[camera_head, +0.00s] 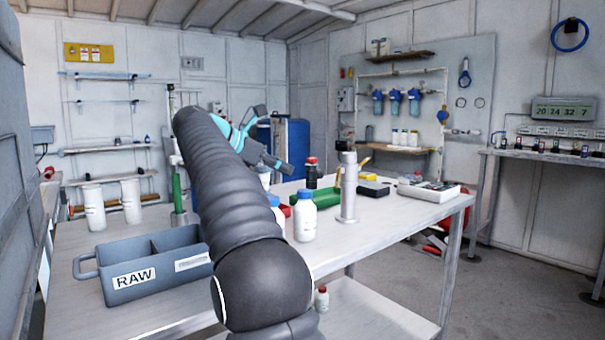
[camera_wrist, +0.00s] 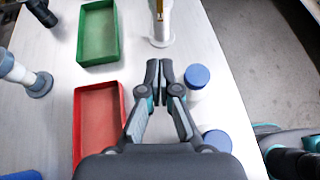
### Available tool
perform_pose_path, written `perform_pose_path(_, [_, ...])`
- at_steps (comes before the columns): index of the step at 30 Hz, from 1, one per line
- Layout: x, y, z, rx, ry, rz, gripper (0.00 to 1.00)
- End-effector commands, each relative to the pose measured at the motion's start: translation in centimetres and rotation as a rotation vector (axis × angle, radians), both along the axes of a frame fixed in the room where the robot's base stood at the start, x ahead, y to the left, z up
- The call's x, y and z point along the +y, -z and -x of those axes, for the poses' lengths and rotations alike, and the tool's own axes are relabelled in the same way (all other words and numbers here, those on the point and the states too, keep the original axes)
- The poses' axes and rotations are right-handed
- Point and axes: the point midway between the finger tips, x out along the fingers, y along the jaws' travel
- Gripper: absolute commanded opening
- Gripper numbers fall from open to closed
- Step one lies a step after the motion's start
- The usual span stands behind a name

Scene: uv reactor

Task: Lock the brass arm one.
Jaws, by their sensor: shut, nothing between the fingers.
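A pale metal post (camera_head: 349,195) stands upright on the workbench in the head view. A small brass-coloured piece (camera_head: 365,163) shows beside its upper part. In the wrist view the post (camera_wrist: 161,40) is at the top edge, with a narrow brass strip (camera_wrist: 160,8) on it, cut off by the frame. I cannot tell whether this brass part is locked. My gripper (camera_wrist: 159,72) is shut and empty, above the bench and short of the post in the wrist view. In the head view my dark arm hides part of the bench and the gripper's surroundings.
White bottles with blue caps (camera_wrist: 197,77) stand close to the right of my fingers. A red tray (camera_wrist: 76,125) and a green tray (camera_wrist: 82,40) lie to the left. A grey RAW bin (camera_head: 135,281) is at the bench's left. Open floor lies to the right.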

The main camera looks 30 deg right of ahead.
Motion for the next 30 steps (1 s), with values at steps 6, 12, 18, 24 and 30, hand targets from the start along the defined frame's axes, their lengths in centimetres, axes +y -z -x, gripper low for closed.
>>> perform_pose_path(6, [-3.3, 1.7, 0.5, 0.003, 0.004, 0.003, 0.00])
perform_pose_path(12, [-6.7, 3.4, 0.7, 0.003, 0.003, 0.002, 0.00])
perform_pose_path(18, [-9.8, 4.4, 1.0, 0.002, 0.003, 0.004, 0.00])
perform_pose_path(24, [-11.7, 4.7, 1.1, 0.001, 0.002, 0.004, 0.00])
perform_pose_path(30, [-12.3, 4.9, 1.1, 0.002, 0.000, 0.004, 0.00])
